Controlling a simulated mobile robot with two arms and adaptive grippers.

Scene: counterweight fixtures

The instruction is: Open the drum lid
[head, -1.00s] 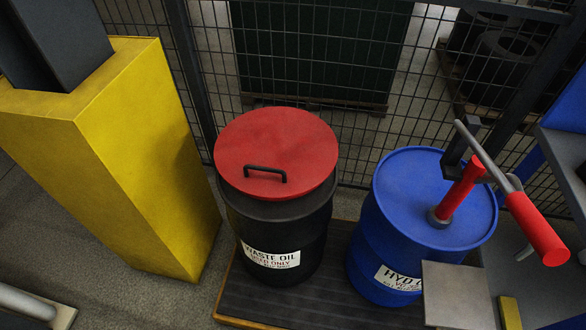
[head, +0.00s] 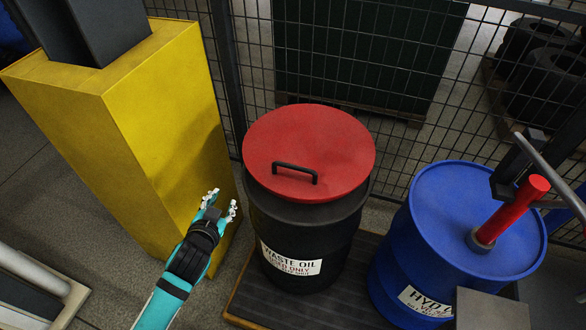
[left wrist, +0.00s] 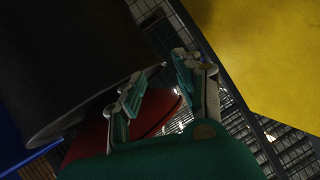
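The black waste oil drum (head: 345,230) stands upright in the head view, with its round red lid (head: 330,140) lying over the top. A black bar handle (head: 295,172) sits on the lid's near side. My left gripper (head: 222,202) is open and empty, left of the drum and apart from the handle. In the left wrist view, its two fingers (left wrist: 158,66) are spread, with the dark drum (left wrist: 65,65) at the upper left and part of the red lid (left wrist: 85,145) behind the fingers. My right gripper is not in view.
A blue drum (head: 440,230) with a red pump (head: 512,208) stands to the right. A yellow post guard (head: 160,120) stands close on the left. A wire mesh fence (head: 400,90) runs behind. The drums stand on a low dark platform (head: 350,305).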

